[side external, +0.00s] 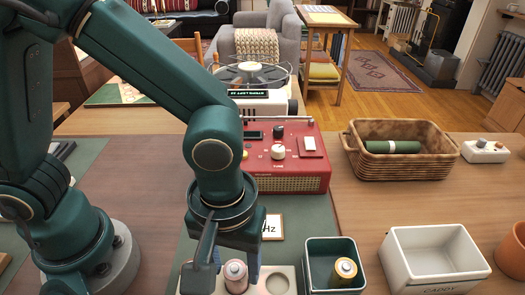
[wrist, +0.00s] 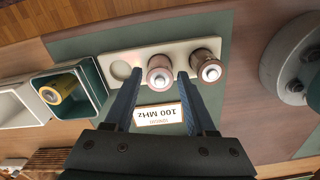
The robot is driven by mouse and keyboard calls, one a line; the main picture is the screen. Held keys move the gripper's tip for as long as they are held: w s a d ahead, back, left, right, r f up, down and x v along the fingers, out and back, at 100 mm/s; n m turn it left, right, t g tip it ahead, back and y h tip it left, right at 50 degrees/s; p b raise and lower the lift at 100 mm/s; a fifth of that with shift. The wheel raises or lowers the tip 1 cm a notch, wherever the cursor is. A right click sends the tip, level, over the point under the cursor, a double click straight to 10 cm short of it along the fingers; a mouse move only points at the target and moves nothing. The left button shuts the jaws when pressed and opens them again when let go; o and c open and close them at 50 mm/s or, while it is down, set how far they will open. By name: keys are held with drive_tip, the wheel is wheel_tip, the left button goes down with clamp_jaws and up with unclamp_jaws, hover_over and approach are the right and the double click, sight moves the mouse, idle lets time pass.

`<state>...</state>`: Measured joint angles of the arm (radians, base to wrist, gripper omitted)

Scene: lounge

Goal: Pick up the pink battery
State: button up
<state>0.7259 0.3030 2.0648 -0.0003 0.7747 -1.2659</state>
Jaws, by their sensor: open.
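The pink battery (side external: 236,279) stands upright in the middle hole of a cream holder (side external: 257,274). In the wrist view the battery (wrist: 160,73) shows end-on, between my two fingertips. My gripper (side external: 229,262) is open and points down, one finger on each side of this battery; whether a finger touches it I cannot tell. A second, brownish-pink battery (wrist: 207,68) stands in the holder's right hole in the wrist view, just outside one finger. In the side view my gripper mostly hides it. The holder's third hole (wrist: 121,70) is empty.
A dark green box (side external: 318,245) beside the holder has a yellow battery (side external: 345,271) in it. A white caddy (side external: 433,258) and a terracotta pot (side external: 512,252) stand further right. A red radio (side external: 300,160) and a wicker basket (side external: 400,165) are behind. A 100 MHz card (wrist: 158,114) lies beside the holder.

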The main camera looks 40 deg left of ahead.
drive_tip(key=shift+f, duration=1.05)
clamp_jaws()
drive_tip(key=shift+r, duration=0.15)
